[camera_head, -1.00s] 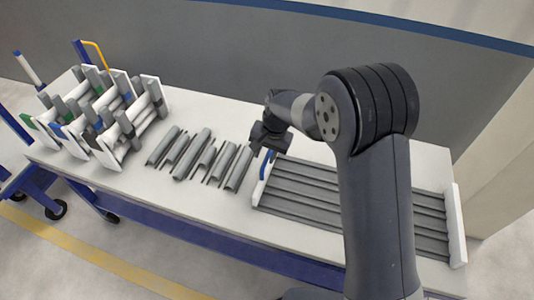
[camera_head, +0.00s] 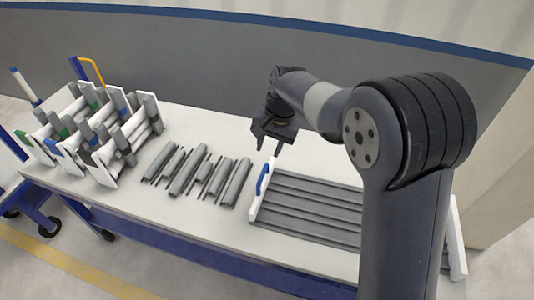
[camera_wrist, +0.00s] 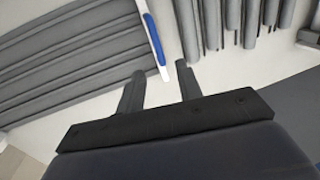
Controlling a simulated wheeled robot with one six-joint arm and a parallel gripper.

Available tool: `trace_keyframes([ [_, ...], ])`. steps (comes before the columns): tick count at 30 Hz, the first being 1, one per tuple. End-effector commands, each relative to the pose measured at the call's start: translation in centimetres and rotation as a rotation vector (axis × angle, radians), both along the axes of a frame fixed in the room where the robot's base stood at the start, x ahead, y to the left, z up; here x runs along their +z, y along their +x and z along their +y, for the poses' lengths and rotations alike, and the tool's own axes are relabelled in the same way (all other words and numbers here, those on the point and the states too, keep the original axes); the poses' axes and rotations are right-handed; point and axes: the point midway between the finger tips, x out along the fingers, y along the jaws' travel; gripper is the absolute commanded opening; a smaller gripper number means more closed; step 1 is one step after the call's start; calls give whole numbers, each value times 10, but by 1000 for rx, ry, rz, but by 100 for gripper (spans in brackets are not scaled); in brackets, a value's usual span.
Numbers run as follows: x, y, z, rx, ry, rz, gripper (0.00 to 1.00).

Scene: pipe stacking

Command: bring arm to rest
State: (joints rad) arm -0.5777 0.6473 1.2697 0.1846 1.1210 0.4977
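My gripper (camera_head: 268,147) hangs above the table near the left end of a grooved grey tray (camera_head: 300,203). Its two fingers are apart and nothing is between them. In the wrist view the open fingers of my gripper (camera_wrist: 158,82) point at bare white table beside the tray's white end wall with its blue handle (camera_wrist: 154,38). My arm comes in from the right and hides part of the tray in the head view.
Several grey pipes (camera_head: 183,172) lie in a row on the white table (camera_head: 140,205), left of the tray. White racks (camera_head: 105,165) holding pipes stand at the table's left end. A grey wall (camera_head: 190,65) runs behind. A blue cart (camera_head: 35,205) stands at the left.

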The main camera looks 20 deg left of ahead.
Motion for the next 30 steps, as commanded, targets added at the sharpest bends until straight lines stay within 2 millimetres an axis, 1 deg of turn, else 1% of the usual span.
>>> trace_keyframes([
  [9,2,0,-1,0,0,0,34],
  [14,-4,0,0,1,-2,3,34],
  [17,-16,0,2,0,-3,4,34],
  [27,-79,-1,14,-1,-4,6,34],
  [30,-95,-1,17,-1,-4,5,34],
])
